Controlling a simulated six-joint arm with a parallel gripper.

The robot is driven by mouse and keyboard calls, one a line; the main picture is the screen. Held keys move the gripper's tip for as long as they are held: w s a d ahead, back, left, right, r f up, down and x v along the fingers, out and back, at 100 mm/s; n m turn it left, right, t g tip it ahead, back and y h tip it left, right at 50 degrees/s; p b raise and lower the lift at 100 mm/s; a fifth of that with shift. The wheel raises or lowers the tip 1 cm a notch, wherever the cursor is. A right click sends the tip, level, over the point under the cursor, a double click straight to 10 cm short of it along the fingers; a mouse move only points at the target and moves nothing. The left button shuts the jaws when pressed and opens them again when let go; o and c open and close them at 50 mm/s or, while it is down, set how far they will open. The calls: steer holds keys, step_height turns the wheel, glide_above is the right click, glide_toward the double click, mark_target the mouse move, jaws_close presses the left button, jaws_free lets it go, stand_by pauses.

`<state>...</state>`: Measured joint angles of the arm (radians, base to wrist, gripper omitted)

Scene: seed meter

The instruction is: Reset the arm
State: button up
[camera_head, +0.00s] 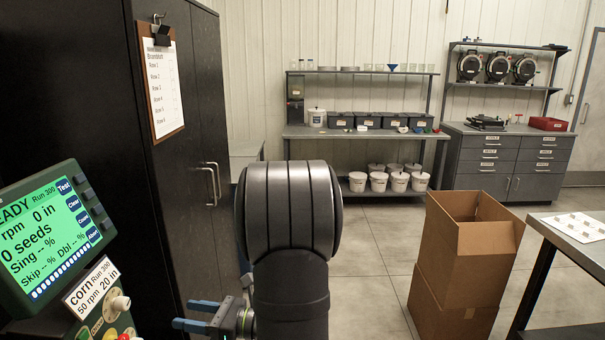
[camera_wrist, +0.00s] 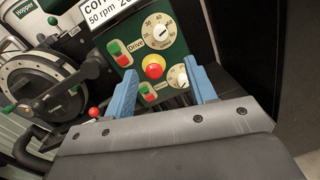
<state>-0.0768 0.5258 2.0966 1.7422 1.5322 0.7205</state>
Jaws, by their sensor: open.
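My gripper (camera_head: 183,313) is low in the head view, left of my dark arm, with its blue fingers pointing left. In the wrist view its two blue fingers (camera_wrist: 159,66) are spread apart with nothing held between them. Beyond them is the green control panel (camera_wrist: 186,33), with a red round button (camera_wrist: 154,67), dials and red-green switches. In the head view, the monitor (camera_head: 47,237) above this panel reads "READY", "0 rpm" and "0 seeds". My arm hides part of the floor and the back shelf.
A dark cabinet (camera_head: 90,110) with a clipboard (camera_head: 163,85) stands at left. Cardboard boxes (camera_head: 440,270) and a table (camera_head: 575,247) are at right. A shelf unit (camera_head: 365,135) stands at the back. In the wrist view, the seed meter (camera_wrist: 32,85) is at left. Open floor lies beyond my arm.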

mark_target(127, 305)
steer(key=a, duration=0.5)
steer(key=w+a, duration=0.1)
steer(key=a, duration=0.8)
steer(key=shift+w+a+r, duration=0.15)
steer(key=shift+a+r, duration=0.2)
steer(key=shift+a, duration=0.05)
steer(key=shift+d+n, duration=0.15)
steer(key=shift+n, duration=0.45)
steer(key=n, duration=0.5)
steer(key=shift+g, duration=0.3)
steer(key=n, duration=0.3)
steer(key=n+g, duration=0.1)
steer(key=n, duration=0.2)
steer(key=shift+f+y, duration=0.1)
steer(key=shift+y, duration=0.2)
steer(key=shift+n, duration=0.3)
